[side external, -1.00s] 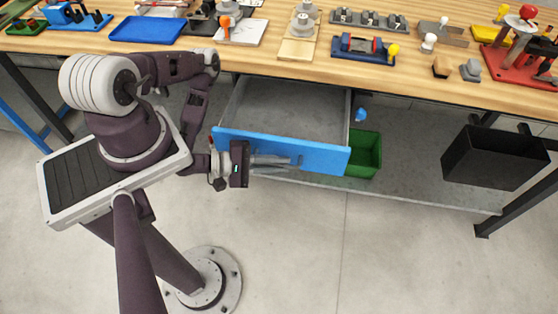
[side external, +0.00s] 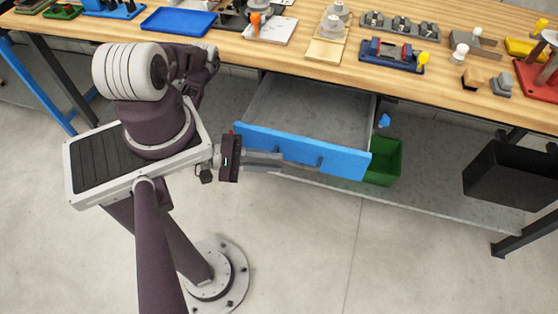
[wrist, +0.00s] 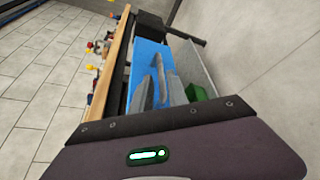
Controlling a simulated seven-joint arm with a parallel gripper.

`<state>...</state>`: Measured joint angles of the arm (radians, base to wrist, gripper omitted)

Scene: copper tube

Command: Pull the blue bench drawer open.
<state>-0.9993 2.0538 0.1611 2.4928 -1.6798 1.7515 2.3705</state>
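The blue-fronted bench drawer (side external: 345,160) stands pulled out from under the wooden bench, and its grey empty inside shows in the side view. Its blue front also shows in the wrist view (wrist: 148,55). My gripper (side external: 292,165) is at the outer face of the drawer front, with its grey fingers reaching along it toward the handle (side external: 319,161). In the wrist view the two fingers (wrist: 160,93) look spread apart, with a grey bar near their tips. Whether a finger touches the handle is hard to tell.
The wooden bench top (side external: 290,52) holds a blue tray (side external: 178,22), a blue fixture (side external: 392,55) and several other parts. A green bin (side external: 384,163) sits on the lower shelf beside the drawer. A black bin (side external: 510,175) hangs at the right. The floor in front is clear.

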